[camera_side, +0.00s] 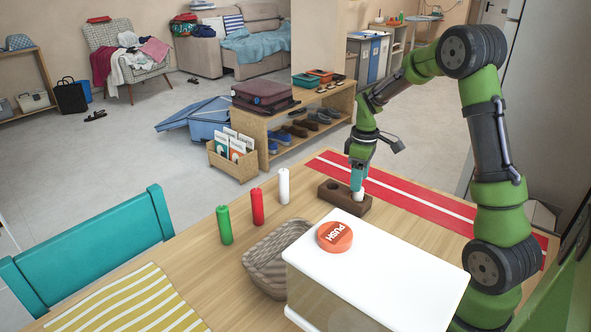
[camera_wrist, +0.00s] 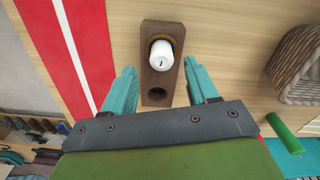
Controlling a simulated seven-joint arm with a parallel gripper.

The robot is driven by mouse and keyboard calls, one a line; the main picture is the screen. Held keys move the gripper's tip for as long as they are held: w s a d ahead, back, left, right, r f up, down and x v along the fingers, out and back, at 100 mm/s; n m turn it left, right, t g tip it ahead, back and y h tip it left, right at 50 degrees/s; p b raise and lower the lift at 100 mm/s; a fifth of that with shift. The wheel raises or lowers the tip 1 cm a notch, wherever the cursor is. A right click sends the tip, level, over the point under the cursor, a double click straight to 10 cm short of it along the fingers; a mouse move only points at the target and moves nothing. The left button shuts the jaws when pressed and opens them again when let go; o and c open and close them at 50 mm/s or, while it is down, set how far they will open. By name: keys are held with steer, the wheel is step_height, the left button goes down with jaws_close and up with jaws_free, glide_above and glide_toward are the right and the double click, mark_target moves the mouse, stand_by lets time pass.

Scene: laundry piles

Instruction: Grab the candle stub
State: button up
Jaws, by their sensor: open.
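The candle stub is a short white candle with a dark wick, standing in one hole of a brown wooden holder. It shows in the wrist view (camera_wrist: 161,56) and low beneath my gripper in the side view (camera_side: 358,196). The holder (camera_side: 331,197) has another hole that is empty; it also shows in the wrist view (camera_wrist: 155,28). My gripper (camera_side: 358,181) is open above the stub, and its fingertips partly cover it in the side view. In the wrist view my teal fingers (camera_wrist: 160,70) are spread on either side of the holder, with nothing held.
Green (camera_side: 224,225), red (camera_side: 257,207) and white (camera_side: 284,186) tall candles stand on the table (camera_side: 190,262). A red-and-white runner (camera_side: 430,205) lies behind.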

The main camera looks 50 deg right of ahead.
mark_target(358, 196)
step_height(358, 196, down, 4)
steer(key=shift+s+a+r, duration=0.1)
steer(key=shift+s+r, duration=0.05)
steer(key=shift+r, duration=0.05)
jaws_close()
steer(key=shift+r, duration=0.1)
